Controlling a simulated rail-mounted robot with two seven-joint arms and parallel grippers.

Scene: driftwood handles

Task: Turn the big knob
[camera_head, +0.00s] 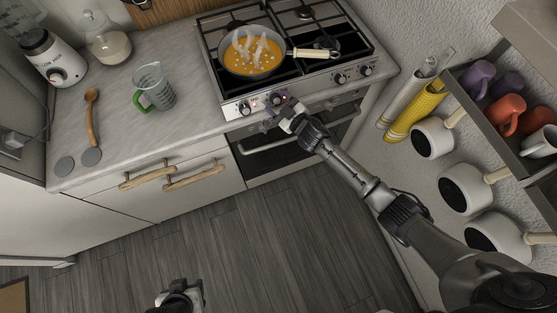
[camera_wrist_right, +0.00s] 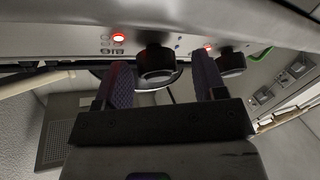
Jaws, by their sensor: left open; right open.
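The stove front carries several dark knobs. One knob (camera_head: 277,98) is right at my right gripper (camera_head: 279,114), which reaches up to the panel from the lower right. In the right wrist view, my open right gripper (camera_wrist_right: 163,84) has a finger on each side of a black round knob (camera_wrist_right: 155,66), with gaps showing beside it. A second knob (camera_wrist_right: 231,62) is just right of the right finger. The left-end knob (camera_head: 245,108) stands clear. I cannot tell which knob is biggest. My left gripper (camera_head: 180,296) is empty and open, low over the floor.
A pan of orange soup (camera_head: 253,52) sits on the stove, its handle pointing right. A measuring jug (camera_head: 154,87) and a blender (camera_head: 53,60) stand on the counter. The oven handle (camera_head: 270,146) is below the knobs. The floor is clear.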

